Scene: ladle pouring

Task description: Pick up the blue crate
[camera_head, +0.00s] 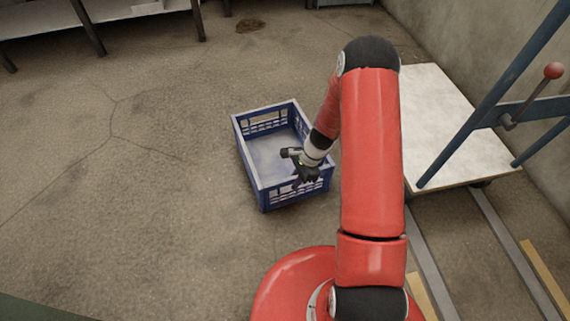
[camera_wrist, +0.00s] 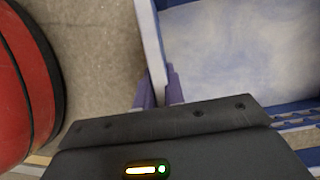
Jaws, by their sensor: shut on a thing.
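The blue crate (camera_head: 250,168) is an open box with slotted walls and a pale inner floor. It sits upright in the middle of the head view, and looks empty; I cannot tell if it touches the concrete floor. My gripper (camera_head: 308,180) is at the crate's near right wall. In the wrist view, the fingers (camera_wrist: 159,88) are shut on the crate's wall, one on each side of the rim. The crate's pale inside (camera_wrist: 235,50) fills the right of that view. My arm hides part of the crate's right side.
A flat cart (camera_head: 450,125) with a pale deck and blue frame stands at the right by the wall. A red-knobbed lever (camera_head: 553,71) sticks up there. Rails (camera_head: 515,255) run along the floor at lower right. A shelf (camera_head: 100,15) stands at the back left. The left floor is clear.

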